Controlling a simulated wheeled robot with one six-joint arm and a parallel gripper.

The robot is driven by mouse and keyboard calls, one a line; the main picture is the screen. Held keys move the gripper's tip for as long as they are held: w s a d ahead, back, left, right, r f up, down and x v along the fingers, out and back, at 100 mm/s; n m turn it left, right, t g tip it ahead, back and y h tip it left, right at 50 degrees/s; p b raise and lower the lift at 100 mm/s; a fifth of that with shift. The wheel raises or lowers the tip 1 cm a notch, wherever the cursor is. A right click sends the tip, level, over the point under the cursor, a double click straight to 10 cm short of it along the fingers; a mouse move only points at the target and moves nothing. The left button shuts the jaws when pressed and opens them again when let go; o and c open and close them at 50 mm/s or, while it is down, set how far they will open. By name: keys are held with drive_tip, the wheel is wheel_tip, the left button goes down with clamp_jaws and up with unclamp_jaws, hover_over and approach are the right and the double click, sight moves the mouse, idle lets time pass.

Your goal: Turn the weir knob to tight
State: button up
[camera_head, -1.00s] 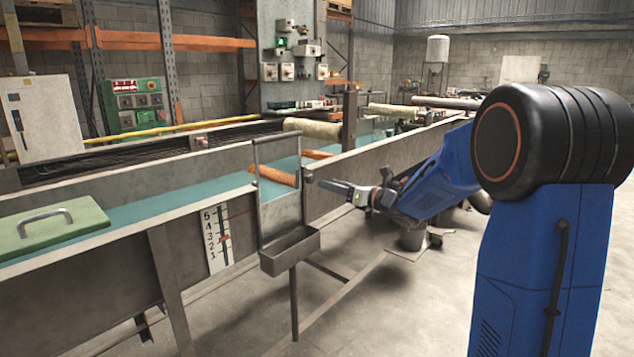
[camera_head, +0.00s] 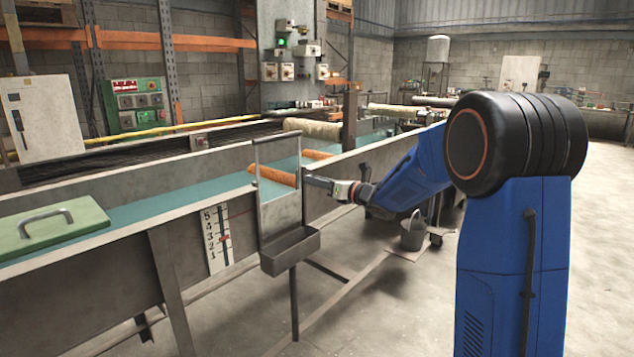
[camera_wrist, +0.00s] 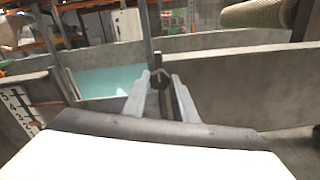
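The weir gate (camera_head: 280,213) is a grey plate in a frame across the water channel, with a small trough at its foot. In the wrist view a small dark knob (camera_wrist: 160,78) shows at the gate's side post, between my fingertips. My gripper (camera_wrist: 159,80) has its two grey fingers apart, one on each side of the knob. I cannot tell whether they touch it. In the head view my gripper (camera_head: 312,182) reaches the gate's right side from the right, and the knob is hidden there.
A numbered scale board (camera_head: 216,238) is on the channel wall left of the gate. Orange rolls (camera_head: 276,174) lie in the channel behind it. A green lid (camera_head: 50,230) with a handle covers the near left end. A bucket (camera_head: 412,232) stands to the right.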

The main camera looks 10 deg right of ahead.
drive_tip(key=shift+m, duration=0.3)
drive_tip(key=shift+c, duration=0.4)
drive_tip(key=m, duration=0.8)
drive_tip(key=shift+d, duration=0.1)
drive_tip(key=shift+m, duration=0.4)
drive_tip(key=o, duration=1)
drive_tip(key=shift+o, duration=0.2)
drive_tip(key=v, duration=1.7)
drive_tip(key=shift+d, duration=0.15)
